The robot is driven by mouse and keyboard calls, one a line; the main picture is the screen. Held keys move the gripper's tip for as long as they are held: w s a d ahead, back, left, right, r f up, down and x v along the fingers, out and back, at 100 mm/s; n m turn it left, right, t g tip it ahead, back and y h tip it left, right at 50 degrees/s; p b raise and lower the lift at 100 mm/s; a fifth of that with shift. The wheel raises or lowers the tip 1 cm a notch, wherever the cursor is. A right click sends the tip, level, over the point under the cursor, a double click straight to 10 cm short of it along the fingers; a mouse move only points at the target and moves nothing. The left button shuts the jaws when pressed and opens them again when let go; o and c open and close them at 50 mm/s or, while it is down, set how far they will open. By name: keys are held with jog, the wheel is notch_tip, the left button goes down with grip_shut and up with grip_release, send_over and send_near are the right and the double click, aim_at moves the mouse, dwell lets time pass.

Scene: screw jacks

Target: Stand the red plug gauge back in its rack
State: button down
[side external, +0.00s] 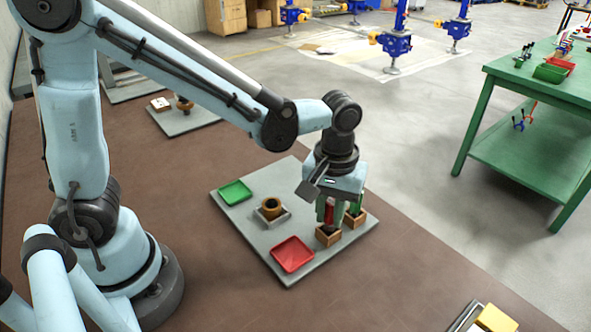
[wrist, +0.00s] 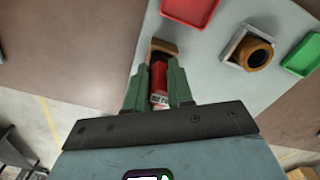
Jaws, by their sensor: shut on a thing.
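The red plug gauge (side external: 329,213) is upright between the green fingers of my gripper (side external: 330,208). In the wrist view the gauge (wrist: 158,78) shows red with a pale lettered band, between both fingertips (wrist: 158,82). Its lower end is at the near wooden rack block (side external: 328,238), which also shows in the wrist view (wrist: 164,46). I cannot tell whether the end is inside the block or just above it. A second wooden block (side external: 356,219) stands behind right, with a green gauge (side external: 355,207) upright in it, partly hidden by my gripper.
The grey board (side external: 262,240) also bears a red tray (side external: 292,254), a green tray (side external: 235,192) and a brass ring (side external: 270,207) in a grey holder. A green workbench (side external: 545,80) stands at the right. A yellow block (side external: 497,318) lies at the front right.

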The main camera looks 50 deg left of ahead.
jog(key=shift+f, duration=0.65)
jog(key=c, duration=0.9)
grip_release()
notch_tip(320, 180, up, 12)
jog(key=s+a+f+m+t, duration=0.1)
jog(key=s+a+m+t, duration=0.1)
jog(key=a, duration=0.3)
jog(key=s+a+f+m+t, duration=0.1)
jog(key=s+a+m+t, duration=0.1)
jog(key=a+m+t, duration=0.2)
jog(key=shift+s+a+f+t, duration=0.2)
jog(key=shift+a+f+t, duration=0.3)
jog(key=shift+a, duration=0.8)
